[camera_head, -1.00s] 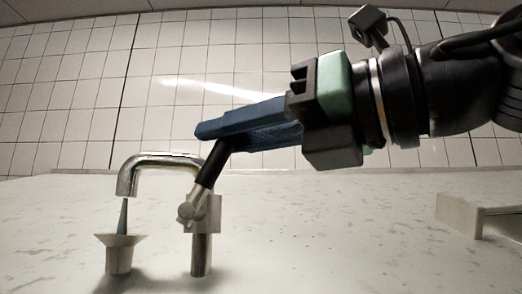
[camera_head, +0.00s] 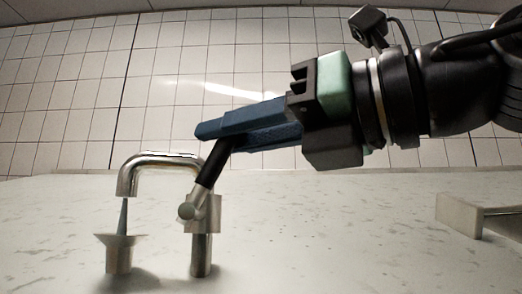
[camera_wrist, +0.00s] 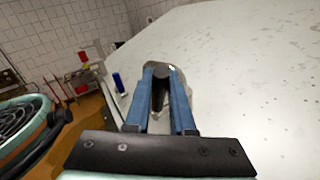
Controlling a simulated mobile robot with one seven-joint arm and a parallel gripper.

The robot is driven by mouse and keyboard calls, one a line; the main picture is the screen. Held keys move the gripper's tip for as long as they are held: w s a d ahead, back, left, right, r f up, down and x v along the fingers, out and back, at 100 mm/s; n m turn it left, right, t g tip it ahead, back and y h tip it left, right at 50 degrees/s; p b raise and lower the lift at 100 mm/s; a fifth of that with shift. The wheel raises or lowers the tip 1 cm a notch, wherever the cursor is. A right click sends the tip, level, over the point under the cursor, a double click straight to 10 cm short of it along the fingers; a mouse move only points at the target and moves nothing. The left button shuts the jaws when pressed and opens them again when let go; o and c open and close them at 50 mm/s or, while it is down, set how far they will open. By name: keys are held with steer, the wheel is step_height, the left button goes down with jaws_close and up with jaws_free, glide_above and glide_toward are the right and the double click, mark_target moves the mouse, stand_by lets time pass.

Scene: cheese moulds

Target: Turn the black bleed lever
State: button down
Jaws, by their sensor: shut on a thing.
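The black bleed lever (camera_head: 209,168) slants up and to the right from the metal valve body (camera_head: 201,212). The valve stands on a metal post on the pale counter, with a curved metal spout (camera_head: 160,160) reaching left. A grey stream runs from the spout into a small funnel-shaped cup (camera_head: 119,254). My gripper (camera_head: 212,133) comes in from the right, with its blue fingers shut on the upper end of the lever. In the wrist view the dark lever (camera_wrist: 160,95) shows between the two blue fingers (camera_wrist: 160,78). The lever's top end is partly hidden by the fingers.
The speckled counter (camera_head: 330,225) is clear between the valve and a pale block with a metal bar (camera_head: 460,214) at the right. A tiled wall stands behind. In the wrist view, a blue object (camera_wrist: 118,82) stands left of the fingers.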

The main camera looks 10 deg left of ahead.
steer(key=shift+f+b, duration=0.4)
steer(key=d+f+m+t+y+b, duration=0.1)
steer(key=m+b, duration=0.1)
steer(key=b, duration=0.3)
steer(key=d+f+m+t+y+b, duration=0.1)
steer(key=t+y+b, duration=0.1)
steer(key=b, duration=0.2)
steer(key=d+f+m+t+y+b, duration=0.1)
steer(key=m+y+b, duration=0.1)
steer(key=b, duration=0.3)
steer(key=shift+w+d+f+m+t+b, duration=0.1)
steer(key=shift+w+f+m+t+b, duration=0.15)
steer(key=shift+w+m+t+b, duration=0.1)
steer(key=shift+d+r, duration=0.1)
steer(key=c, duration=1)
jaws_free()
steer(key=shift+c, duration=0.2)
steer(key=shift+o, duration=1.4)
steer(key=shift+w, duration=0.1)
